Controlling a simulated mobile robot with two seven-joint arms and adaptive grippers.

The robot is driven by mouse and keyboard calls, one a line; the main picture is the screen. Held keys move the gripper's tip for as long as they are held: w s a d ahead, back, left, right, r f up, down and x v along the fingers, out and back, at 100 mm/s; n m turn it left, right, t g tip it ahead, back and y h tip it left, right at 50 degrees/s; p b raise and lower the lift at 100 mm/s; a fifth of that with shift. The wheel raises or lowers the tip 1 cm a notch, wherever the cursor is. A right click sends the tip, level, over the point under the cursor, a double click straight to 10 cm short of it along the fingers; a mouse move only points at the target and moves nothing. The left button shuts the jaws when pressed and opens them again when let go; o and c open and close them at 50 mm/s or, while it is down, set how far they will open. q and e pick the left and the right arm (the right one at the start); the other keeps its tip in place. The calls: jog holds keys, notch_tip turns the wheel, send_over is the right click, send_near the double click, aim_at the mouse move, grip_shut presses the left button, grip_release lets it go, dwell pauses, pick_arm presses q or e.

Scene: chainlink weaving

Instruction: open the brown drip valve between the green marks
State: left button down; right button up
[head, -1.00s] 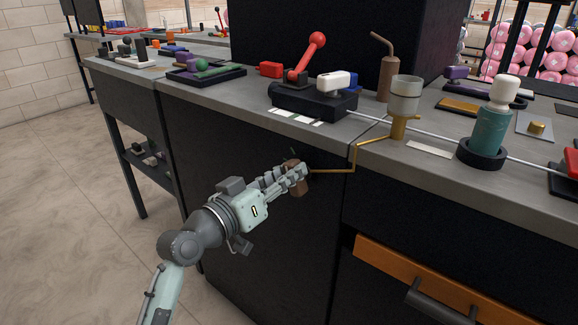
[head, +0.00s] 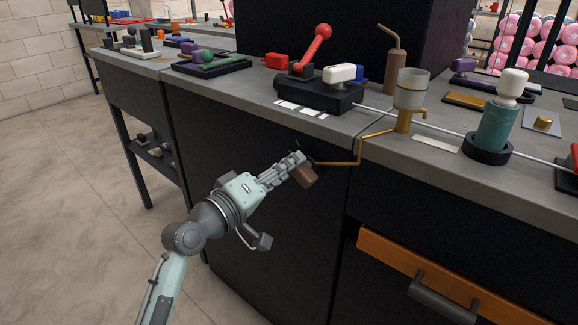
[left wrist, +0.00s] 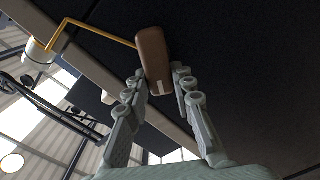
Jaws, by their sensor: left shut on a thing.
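The brown drip valve (head: 304,175) is a small brown handle at the end of a thin brass pipe (head: 345,163), in front of the dark cabinet face. My left gripper (head: 296,170) is shut on it. In the left wrist view the brown handle (left wrist: 154,60) stands between my two fingers (left wrist: 160,85), with a small pale mark on its lower part. In the head view the handle is tilted, its lower end to the right. I cannot make out any green marks; they may be hidden or too small. My right gripper is not in view.
The pipe rises to a brass stand with a clear cup (head: 411,90) at the counter edge. A black block with a red-knobbed lever (head: 317,45) and a teal bottle (head: 494,125) stand on the counter. An orange drawer (head: 420,265) is below right.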

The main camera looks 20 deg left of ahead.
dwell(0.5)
pick_arm(q)
jog(key=c, duration=1.3)
grip_release()
jog(key=shift+s, duration=0.1)
jog(key=v, duration=1.1)
jog(key=shift+s+a, duration=0.15)
jog(key=shift+s, duration=0.25)
